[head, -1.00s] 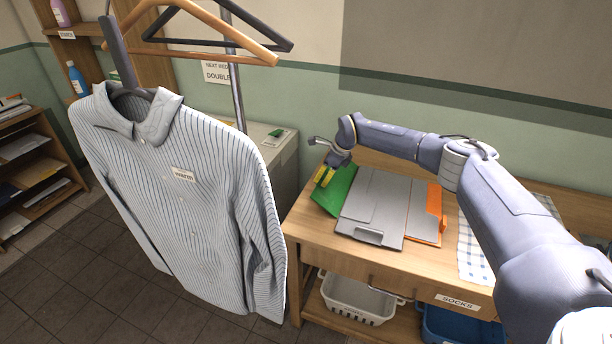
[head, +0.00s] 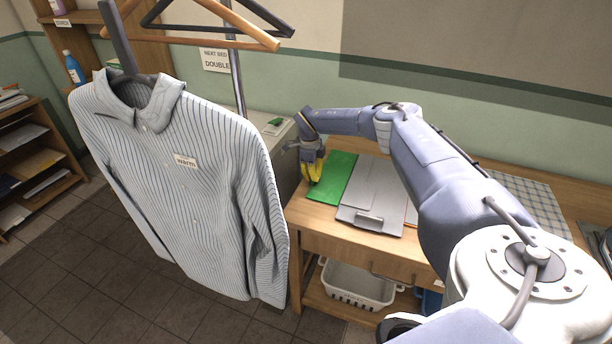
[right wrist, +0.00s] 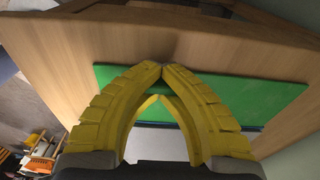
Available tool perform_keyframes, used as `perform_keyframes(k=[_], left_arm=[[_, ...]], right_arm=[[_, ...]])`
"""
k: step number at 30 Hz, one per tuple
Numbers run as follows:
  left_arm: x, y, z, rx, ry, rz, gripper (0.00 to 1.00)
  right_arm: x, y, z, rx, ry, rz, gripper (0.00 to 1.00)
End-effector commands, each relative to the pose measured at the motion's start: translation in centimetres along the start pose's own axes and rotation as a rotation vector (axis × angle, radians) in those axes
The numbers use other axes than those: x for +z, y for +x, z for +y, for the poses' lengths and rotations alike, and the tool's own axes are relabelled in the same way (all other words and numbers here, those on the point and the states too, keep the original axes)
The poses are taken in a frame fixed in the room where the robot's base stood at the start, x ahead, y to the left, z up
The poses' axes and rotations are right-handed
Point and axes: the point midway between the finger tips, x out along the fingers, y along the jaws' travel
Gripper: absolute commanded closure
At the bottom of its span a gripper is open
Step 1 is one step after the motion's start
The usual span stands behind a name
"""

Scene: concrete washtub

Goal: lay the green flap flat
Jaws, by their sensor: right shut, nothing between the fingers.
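The green flap (head: 331,178) lies out to the left of the grey folding board (head: 372,198) on the wooden table and looks flat or nearly so. It also shows in the right wrist view (right wrist: 245,98), behind my fingers. My right gripper (head: 314,180) is at the flap's left edge, pointing down, with its yellow fingers shut and empty. In the right wrist view its fingertips (right wrist: 163,68) meet over the flap's edge; I cannot tell whether they touch it. My left gripper is not in view.
A striped shirt (head: 190,190) labelled "warm" hangs on the left, close to the table (head: 340,229). An orange flap (head: 411,214) shows at the board's right, partly behind my arm. A checked cloth (head: 530,200) lies further right. A white basket (head: 358,286) sits below.

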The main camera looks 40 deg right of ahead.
Motion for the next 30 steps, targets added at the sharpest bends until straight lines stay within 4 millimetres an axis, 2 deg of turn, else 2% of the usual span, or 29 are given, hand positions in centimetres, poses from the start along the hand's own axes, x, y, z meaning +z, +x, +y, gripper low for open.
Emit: perform_keyframes(k=[15, 30], left_arm=[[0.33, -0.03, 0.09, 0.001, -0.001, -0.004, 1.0], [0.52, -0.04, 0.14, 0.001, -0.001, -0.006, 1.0]], right_arm=[[0.04, 0.25, 0.11, 0.001, -0.003, -0.004, 0.99], [-0.06, 0.32, 0.17, 0.004, -0.002, -0.002, 0.41]])
